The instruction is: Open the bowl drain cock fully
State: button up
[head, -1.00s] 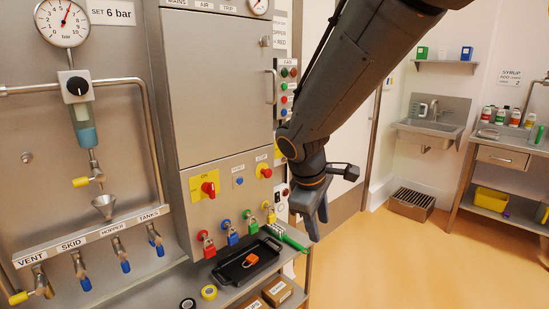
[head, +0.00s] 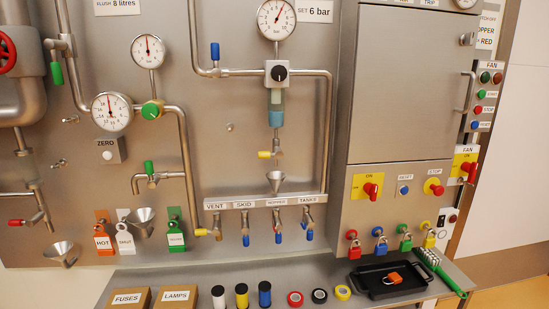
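The filter-regulator bowl (head: 276,114) hangs below the black regulator knob (head: 276,73) in the head view. The bowl drain cock (head: 277,148) is on the short pipe beneath it. Its yellow handle (head: 264,155) points left, crosswise to the vertical pipe. A steel tundish funnel (head: 275,181) is right below the cock. I see no liquid running into it. My gripper is not in view now.
A header labelled VENT, SKID, HOPPER, TANKS (head: 262,201) runs below the funnel, with several cocks under it. A shelf (head: 190,276) juts out below, carrying boxes, tape rolls and a black tray (head: 372,281). The panel front around the bowl is clear.

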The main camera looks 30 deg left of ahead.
aim_at(277, 153)
jog(key=u, duration=0.85)
jog(key=k, duration=0.7)
jog(key=u, duration=1.1)
jog(key=i, duration=0.5)
jog(key=z, duration=0.05)
